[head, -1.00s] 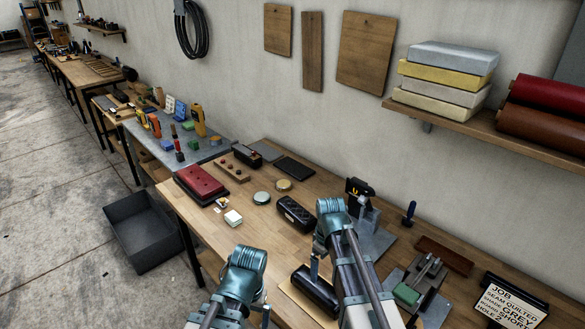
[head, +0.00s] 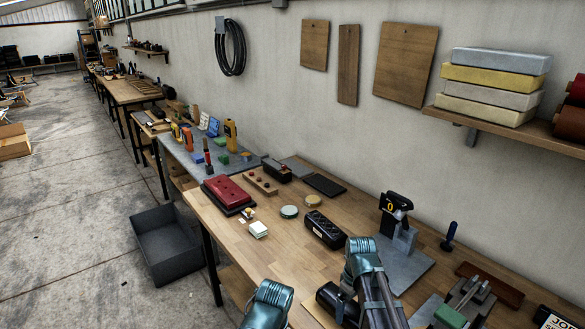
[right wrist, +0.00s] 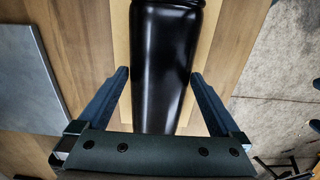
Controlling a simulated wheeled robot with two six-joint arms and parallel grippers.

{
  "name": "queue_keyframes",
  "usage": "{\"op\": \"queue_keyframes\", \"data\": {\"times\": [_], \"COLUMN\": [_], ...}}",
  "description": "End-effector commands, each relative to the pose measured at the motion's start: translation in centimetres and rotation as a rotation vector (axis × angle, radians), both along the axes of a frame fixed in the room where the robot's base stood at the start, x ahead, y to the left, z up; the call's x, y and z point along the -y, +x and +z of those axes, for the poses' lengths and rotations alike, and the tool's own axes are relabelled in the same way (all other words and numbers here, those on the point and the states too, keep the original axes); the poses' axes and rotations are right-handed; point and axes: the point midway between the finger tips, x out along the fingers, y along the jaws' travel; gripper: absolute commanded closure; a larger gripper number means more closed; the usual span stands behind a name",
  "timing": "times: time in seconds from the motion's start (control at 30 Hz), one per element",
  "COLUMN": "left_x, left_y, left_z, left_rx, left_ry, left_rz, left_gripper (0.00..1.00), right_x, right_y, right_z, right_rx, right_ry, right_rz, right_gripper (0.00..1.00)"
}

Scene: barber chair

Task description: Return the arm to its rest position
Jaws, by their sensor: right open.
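My right arm comes in at the bottom right of the head view, with its gripper (head: 346,292) above a black padded piece (head: 328,309). The right wrist view shows the right gripper (right wrist: 158,74) open, one finger on each side of the smooth black piece (right wrist: 163,60). That piece lies on a tan board (right wrist: 119,50), and I cannot tell whether the fingers touch it. Part of my left arm shows at the bottom edge of the head view; its gripper is out of frame.
The wooden bench (head: 290,245) holds a red padded block (head: 228,192), a black padded roll (head: 325,228) and a black-headed tool on a grey plate (head: 397,212). A grey bin (head: 170,245) stands on the floor at left. A shelf (head: 500,130) juts from the wall.

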Motion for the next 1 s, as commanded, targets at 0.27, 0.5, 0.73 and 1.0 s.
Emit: {"op": "queue_keyframes", "data": {"times": [0.27, 0.5, 0.73, 1.0], "left_x": [0.0, 0.0, 0.0, 0.0], "left_y": [0.0, 0.0, 0.0, 0.0], "left_z": [-0.8, -0.5, 1.8, 5.4], "left_rx": [0.0, 0.0, 0.0, 0.0], "left_ry": [0.0, 0.0, 0.0, 0.0], "left_rz": [0.0, 0.0, 0.0, 0.0], "left_gripper": [0.0, 0.0, 0.0, 0.0], "right_x": [0.0, 0.0, 0.0, 0.0], "right_y": [0.0, 0.0, 0.0, 0.0], "right_z": [-0.8, -0.5, 1.8, 5.4], "right_rx": [0.0, 0.0, 0.0, 0.0], "right_ry": [0.0, 0.0, 0.0, 0.0], "right_rz": [0.0, 0.0, 0.0, 0.0], "right_gripper": [0.0, 0.0, 0.0, 0.0]}}
